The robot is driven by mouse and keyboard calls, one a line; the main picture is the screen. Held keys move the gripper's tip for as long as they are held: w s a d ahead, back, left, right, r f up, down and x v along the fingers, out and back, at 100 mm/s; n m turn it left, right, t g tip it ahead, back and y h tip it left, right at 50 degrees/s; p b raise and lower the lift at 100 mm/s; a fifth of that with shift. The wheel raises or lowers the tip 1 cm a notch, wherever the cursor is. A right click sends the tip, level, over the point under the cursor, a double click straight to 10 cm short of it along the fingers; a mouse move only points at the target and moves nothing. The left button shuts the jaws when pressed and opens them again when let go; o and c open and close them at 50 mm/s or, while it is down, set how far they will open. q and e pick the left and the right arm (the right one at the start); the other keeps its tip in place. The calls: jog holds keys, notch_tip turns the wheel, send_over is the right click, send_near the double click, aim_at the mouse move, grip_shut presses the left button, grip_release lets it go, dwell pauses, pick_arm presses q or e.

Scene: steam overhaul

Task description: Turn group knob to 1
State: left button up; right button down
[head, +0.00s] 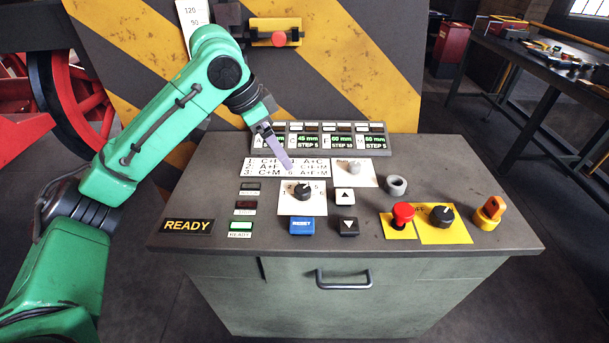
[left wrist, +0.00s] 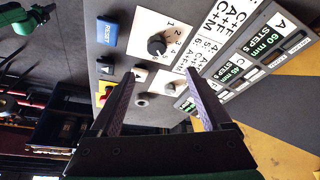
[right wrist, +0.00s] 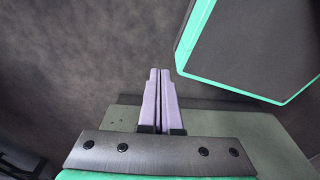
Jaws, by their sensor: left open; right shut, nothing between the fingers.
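The group knob (head: 303,191) is a black rotary knob on a white numbered plate (head: 315,207) near the middle of the console. In the left wrist view the knob (left wrist: 157,44) sits above the fingers, with numbers around it; its exact pointer setting is too small to tell. My left gripper (head: 284,164) is above the console, behind the knob and apart from it. In its own wrist view the left gripper (left wrist: 160,90) is open and empty. My right gripper (right wrist: 159,100) is shut and empty, low beside the console, and is out of the head view.
Nearby are a blue RESET button (head: 302,226), black arrow buttons (head: 345,195), a grey ring (head: 396,185), a red emergency button (head: 402,215), another black knob (head: 442,215) and an orange switch (head: 490,210). A display row (head: 318,141) stands at the back. A legend card (head: 262,166) lies under the left fingers.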

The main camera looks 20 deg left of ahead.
aim_at(302, 189)
pick_arm(q)
jog(key=x, duration=1.2)
jog(key=shift+s+f, duration=0.1)
jog(key=shift+s, duration=0.2)
jog(key=shift+d+f, duration=0.15)
jog(key=shift+f, duration=0.25)
jog(key=shift+p, duration=0.3)
grip_shut()
pick_arm(e)
jog(key=s, duration=0.2)
jog(key=shift+s+r, duration=0.2)
jog(key=shift+s, duration=0.2)
